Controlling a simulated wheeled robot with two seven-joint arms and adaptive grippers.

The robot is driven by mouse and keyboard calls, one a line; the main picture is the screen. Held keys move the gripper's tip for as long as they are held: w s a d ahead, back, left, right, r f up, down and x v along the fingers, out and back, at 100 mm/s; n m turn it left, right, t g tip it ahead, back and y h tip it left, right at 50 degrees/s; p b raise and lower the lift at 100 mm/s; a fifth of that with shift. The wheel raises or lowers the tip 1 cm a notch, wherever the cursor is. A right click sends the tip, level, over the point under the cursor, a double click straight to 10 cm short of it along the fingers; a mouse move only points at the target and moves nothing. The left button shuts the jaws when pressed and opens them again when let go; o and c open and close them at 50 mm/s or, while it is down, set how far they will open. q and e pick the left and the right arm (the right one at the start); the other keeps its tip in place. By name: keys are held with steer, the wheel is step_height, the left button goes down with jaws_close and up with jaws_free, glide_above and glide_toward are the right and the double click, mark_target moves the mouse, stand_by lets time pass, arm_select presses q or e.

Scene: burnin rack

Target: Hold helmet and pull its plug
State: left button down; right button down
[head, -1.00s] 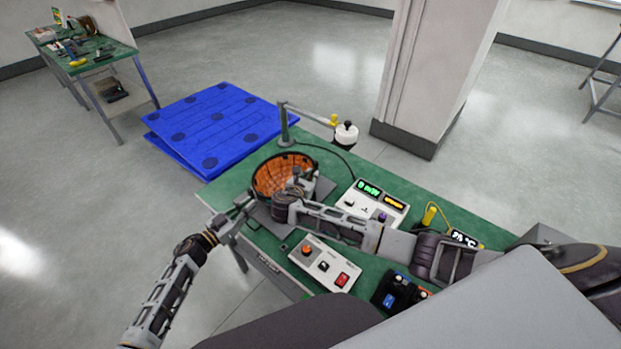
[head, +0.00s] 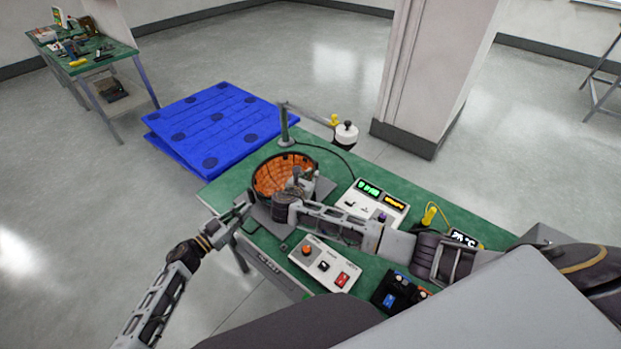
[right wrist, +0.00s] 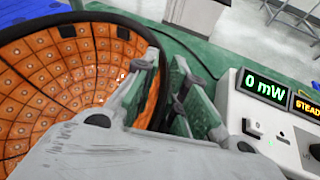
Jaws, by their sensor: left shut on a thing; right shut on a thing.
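The helmet (head: 270,176) is a bowl with an orange, dotted inside and a black rim, open side up on the green bench. Its inside and rim fill the left of the right wrist view (right wrist: 62,75). My right gripper (head: 298,180) is shut on the helmet's right rim; in the right wrist view its fingers (right wrist: 170,78) lie either side of the rim. My left gripper (head: 242,208) is shut at the bench's left edge, low and left of the helmet. What it grips appears to be the plug, too small and covered to make out clearly.
A meter box (head: 378,203) reading 0 mW stands right of the helmet. A switch box (head: 325,266) lies in front. A post with an arm (head: 284,125) rises behind the helmet. A blue pallet (head: 215,125) is beyond the bench, and a pillar (head: 430,80) behind it.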

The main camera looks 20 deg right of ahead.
arm_select(q)
steer(key=shift+v, duration=0.85)
arm_select(e)
steer(key=shift+f, duration=0.1)
steer(key=c, duration=1.4)
jaws_free()
steer(key=shift+o, duration=0.2)
steer(key=shift+s+a, duration=0.1)
steer(key=shift+a, duration=0.05)
steer(key=v, duration=1.1)
steer(key=shift+a+r, duration=0.25)
steer(key=shift+r, duration=0.05)
arm_select(q)
steer(key=shift+a, duration=0.15)
arm_select(e)
steer(key=shift+s+a, duration=0.15)
steer(key=shift+s, duration=0.1)
